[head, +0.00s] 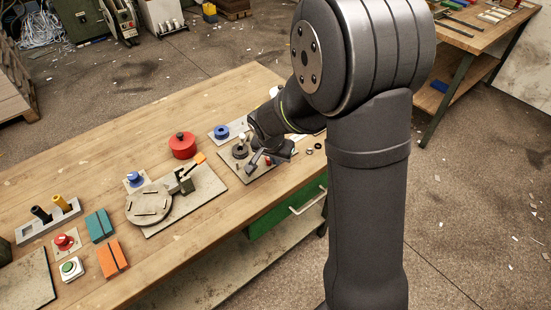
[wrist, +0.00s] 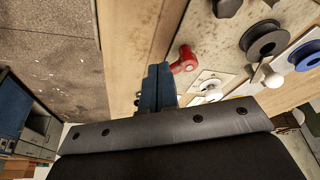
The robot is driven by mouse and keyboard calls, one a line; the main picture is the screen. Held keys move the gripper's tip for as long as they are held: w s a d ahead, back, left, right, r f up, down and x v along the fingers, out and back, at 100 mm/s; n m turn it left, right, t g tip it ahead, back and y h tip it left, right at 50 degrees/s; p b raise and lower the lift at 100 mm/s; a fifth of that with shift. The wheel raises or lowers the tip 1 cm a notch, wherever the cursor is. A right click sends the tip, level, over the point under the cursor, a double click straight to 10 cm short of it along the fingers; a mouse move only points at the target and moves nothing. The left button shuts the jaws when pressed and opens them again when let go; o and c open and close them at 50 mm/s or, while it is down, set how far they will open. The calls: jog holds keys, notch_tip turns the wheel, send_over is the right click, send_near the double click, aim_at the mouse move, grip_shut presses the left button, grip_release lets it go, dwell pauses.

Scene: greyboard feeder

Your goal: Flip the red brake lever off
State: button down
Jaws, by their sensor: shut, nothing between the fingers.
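The red lever (wrist: 184,60) shows in the wrist view as a short red handle with a rounded end on a pale grey board (wrist: 213,35). In the head view my gripper (head: 254,163) is low over the board near the bench's front edge.
A black spool (wrist: 264,41), a blue spool (wrist: 307,56) and white knobs (wrist: 272,79) stand close by on the right. In the head view, an orange-handled lever (head: 199,158) and a red pot (head: 182,146) stand to the left. The floor lies beyond the bench edge.

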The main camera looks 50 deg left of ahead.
jog(key=shift+w+n, duration=0.2)
jog(key=shift+n, duration=0.2)
jog(key=n, duration=0.1)
jog(key=w+n+y, duration=0.1)
jog(key=n, duration=0.1)
jog(key=shift+w+g, duration=0.15)
jog(key=shift+g, duration=0.25)
jog(key=n, duration=0.1)
jog(key=w+n, duration=0.1)
jog(key=n+g, duration=0.1)
jog(key=n, duration=0.1)
jog(key=shift+w+a+y, duration=0.15)
jog(key=shift+a+y, duration=0.15)
jog(key=shift+a, duration=0.05)
jog(key=shift+w+a+n, duration=0.1)
jog(key=shift+n, duration=0.2)
jog(key=shift+w+a, duration=0.35)
jog(key=d, duration=0.4)
jog(key=shift+s+d+r, duration=0.1)
jog(key=shift+s+r, duration=0.1)
jog(key=shift+r, duration=0.2)
jog(key=w+v, duration=0.1)
jog(key=v, duration=0.8)
jog(key=shift+s+r, duration=0.15)
jog(key=shift+r, duration=0.35)
